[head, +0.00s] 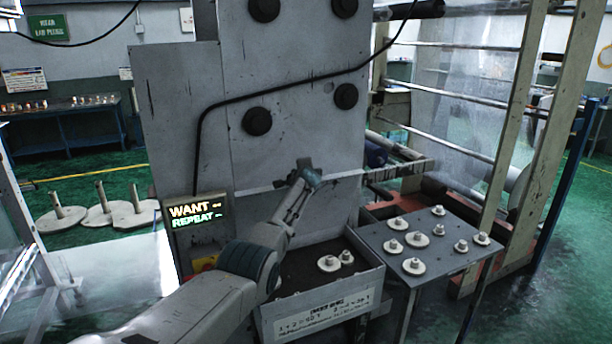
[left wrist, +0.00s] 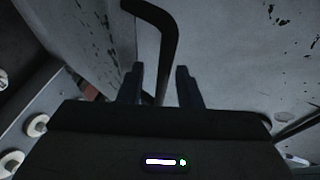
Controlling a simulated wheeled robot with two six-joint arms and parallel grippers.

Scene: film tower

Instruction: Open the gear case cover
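The gear case cover (head: 300,120) is a large scuffed grey panel with black round knobs, standing upright in the middle of the head view. It looks closed, with a light ledge along its lower part. My left gripper (head: 306,174) is in front of the lower part of the panel. In the left wrist view its two fingers (left wrist: 160,86) are apart. A dark bent bar (left wrist: 165,40), which looks like a handle, runs down between them, nearer the left finger. I see a gap to the right finger; contact with the left one is unclear. My right gripper is not in view.
A grey bin (head: 320,311) with white-based pegs stands below the panel. A small metal table (head: 440,262) with several similar parts is to its right. A lit display (head: 196,211) is left of my arm. A black cable (head: 290,82) crosses the panel.

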